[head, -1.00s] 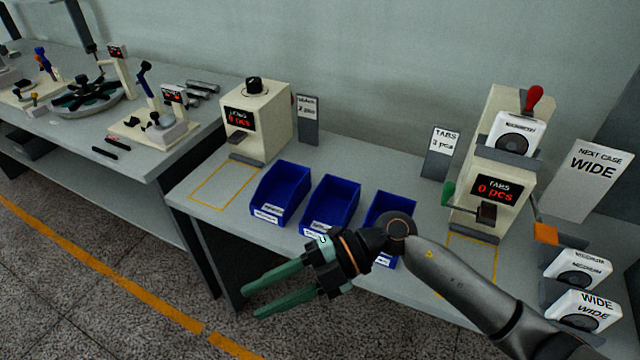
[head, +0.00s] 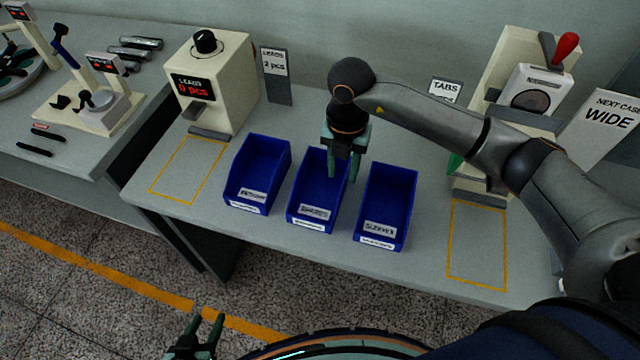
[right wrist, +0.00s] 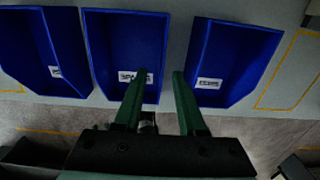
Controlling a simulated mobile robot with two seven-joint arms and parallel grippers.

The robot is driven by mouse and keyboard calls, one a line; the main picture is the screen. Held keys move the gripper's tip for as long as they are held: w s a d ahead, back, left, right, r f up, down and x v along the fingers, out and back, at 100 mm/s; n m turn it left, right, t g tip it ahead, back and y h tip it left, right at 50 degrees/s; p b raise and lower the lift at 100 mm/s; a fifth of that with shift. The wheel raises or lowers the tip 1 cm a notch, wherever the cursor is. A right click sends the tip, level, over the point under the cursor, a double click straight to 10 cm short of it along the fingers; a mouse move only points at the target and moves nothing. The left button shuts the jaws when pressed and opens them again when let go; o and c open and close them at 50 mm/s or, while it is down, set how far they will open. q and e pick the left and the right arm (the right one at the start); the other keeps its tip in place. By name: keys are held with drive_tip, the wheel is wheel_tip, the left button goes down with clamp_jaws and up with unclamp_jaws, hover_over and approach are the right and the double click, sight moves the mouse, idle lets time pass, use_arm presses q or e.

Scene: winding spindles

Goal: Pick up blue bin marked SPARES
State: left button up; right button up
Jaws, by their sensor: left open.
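Three blue bins stand in a row on the grey table. The middle bin (head: 309,213) carries a label that appears to read SPARES in the right wrist view (right wrist: 125,45). My right gripper (head: 343,177) points down at the middle bin's right wall, with its jaws apart and empty. In the right wrist view its fingertips (right wrist: 159,74) appear on either side of that wall's line; I cannot tell their height or whether they touch. My left gripper (head: 204,325) is open and empty, low in front of the table.
The left bin (head: 242,196) and right bin (head: 376,232), labelled SLEEVES, stand close on either side. A LEADS dispenser (head: 222,75) stands back left, a TABS dispenser (head: 497,110) back right. Yellow outlined areas before both dispensers are empty.

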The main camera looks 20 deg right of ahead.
sight(342, 191)
drive_tip(key=shift+f, duration=0.95)
drive_tip(key=f, duration=0.4)
drive_tip(key=shift+s+d+f+p, duration=0.1)
drive_tip(key=shift+s+p, duration=0.1)
drive_tip(key=shift+p, duration=0.2)
drive_tip(key=shift+f, duration=0.6)
drive_tip(key=shift+c, duration=0.3)
clamp_jaws()
drive_tip(key=shift+w+r, duration=0.1)
